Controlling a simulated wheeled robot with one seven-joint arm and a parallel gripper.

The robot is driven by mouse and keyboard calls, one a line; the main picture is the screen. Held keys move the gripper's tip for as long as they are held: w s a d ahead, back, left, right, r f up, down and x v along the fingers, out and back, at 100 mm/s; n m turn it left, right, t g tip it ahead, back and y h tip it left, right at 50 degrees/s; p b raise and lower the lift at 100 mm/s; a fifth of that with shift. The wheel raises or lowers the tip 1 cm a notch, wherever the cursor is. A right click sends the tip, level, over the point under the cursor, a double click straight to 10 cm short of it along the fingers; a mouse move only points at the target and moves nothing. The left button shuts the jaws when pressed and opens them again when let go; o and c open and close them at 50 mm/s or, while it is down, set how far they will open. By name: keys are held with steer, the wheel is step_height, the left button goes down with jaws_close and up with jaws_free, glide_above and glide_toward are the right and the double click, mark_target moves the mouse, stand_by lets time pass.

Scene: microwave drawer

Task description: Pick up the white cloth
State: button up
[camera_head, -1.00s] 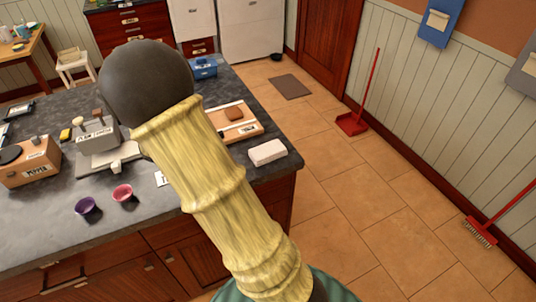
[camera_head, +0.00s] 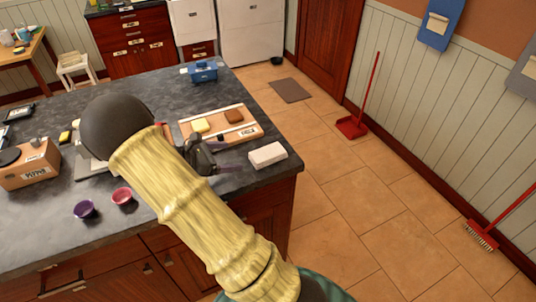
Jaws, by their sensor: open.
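A folded white cloth (camera_head: 267,154), a flat off-white block in shape, lies on the dark counter near its right edge. My gripper (camera_head: 224,158) shows dark beyond my arm, just left of the cloth and apart from it. Its jaws are open and nothing shows between them. My forearm hides part of the gripper and the counter behind it.
A wooden tray (camera_head: 245,133) with a yellow block (camera_head: 200,125) and a brown block (camera_head: 234,116) lies behind the cloth. Purple (camera_head: 84,209) and red (camera_head: 122,196) cups stand front left. A blue box (camera_head: 203,71) stands at the back. The floor at right is mostly clear.

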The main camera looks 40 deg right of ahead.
steer(key=p, duration=0.1)
glide_toward(263, 153)
steer(key=x, duration=0.5)
steer(key=shift+s+d, duration=0.1)
steer(key=shift+d+f, duration=0.1)
steer(key=p+x, duration=0.1)
steer(key=x, duration=0.4)
stand_by(0.3)
steer(key=c, duration=1)
